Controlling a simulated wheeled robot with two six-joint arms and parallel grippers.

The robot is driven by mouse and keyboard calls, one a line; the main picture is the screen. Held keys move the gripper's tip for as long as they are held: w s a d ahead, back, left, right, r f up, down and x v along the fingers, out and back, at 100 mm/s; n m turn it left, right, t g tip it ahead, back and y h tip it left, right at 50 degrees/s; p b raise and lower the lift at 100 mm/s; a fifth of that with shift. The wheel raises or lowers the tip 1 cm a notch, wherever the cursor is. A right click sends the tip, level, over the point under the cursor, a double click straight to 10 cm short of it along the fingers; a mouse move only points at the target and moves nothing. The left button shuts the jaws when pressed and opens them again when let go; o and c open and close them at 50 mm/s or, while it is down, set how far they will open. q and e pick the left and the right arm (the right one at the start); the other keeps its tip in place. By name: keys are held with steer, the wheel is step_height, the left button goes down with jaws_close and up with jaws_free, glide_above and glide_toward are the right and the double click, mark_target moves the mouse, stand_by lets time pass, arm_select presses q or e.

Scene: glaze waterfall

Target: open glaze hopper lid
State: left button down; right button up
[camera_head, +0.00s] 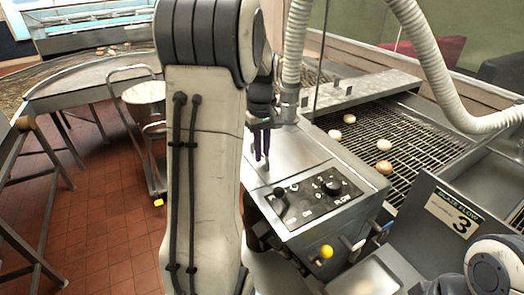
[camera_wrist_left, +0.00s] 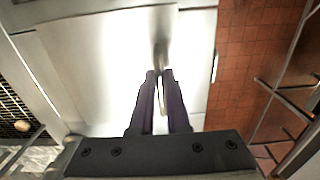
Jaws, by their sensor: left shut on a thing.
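The glaze hopper is the steel cabinet behind the control panel, and its lid (camera_head: 312,148) is a plain steel top that looks flat. In the left wrist view the lid (camera_wrist_left: 95,65) is a bright, overexposed panel. A slim bar handle (camera_wrist_left: 161,50) runs along it and passes between my fingers. My left gripper (camera_head: 261,156) points down at the lid, partly hidden by my own arm. In the left wrist view the dark fingers of this gripper (camera_wrist_left: 160,76) are closed around the handle. Part of my right arm shows at the lower right; its gripper is out of view.
A control panel (camera_head: 318,194) with knobs and a yellow button (camera_head: 327,252) faces me. A wire conveyor (camera_head: 405,135) carrying several round pieces runs behind at right. A corrugated hose (camera_head: 428,52) hangs above it. A white bucket (camera_head: 147,98) on a trolley stands left on open tiled floor.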

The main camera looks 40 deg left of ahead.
stand_by(0.5)
arm_select(q)
steer(key=r+p, duration=0.2)
steer(key=shift+w+d+r+p, duration=0.15)
steer(key=shift+w+r+p, duration=0.25)
steer(key=shift+w+d+r+p, duration=2.5)
steer(key=shift+w+r+p, duration=2.2)
steer(key=shift+w+p, duration=2)
steer(key=w+d+f+p, duration=0.1)
steer(key=w+d, duration=0.2)
steer(key=w, duration=0.3)
steer(key=shift+f, duration=0.3)
steer(key=shift+w+d, duration=0.1)
steer(key=c, duration=0.7)
jaws_free()
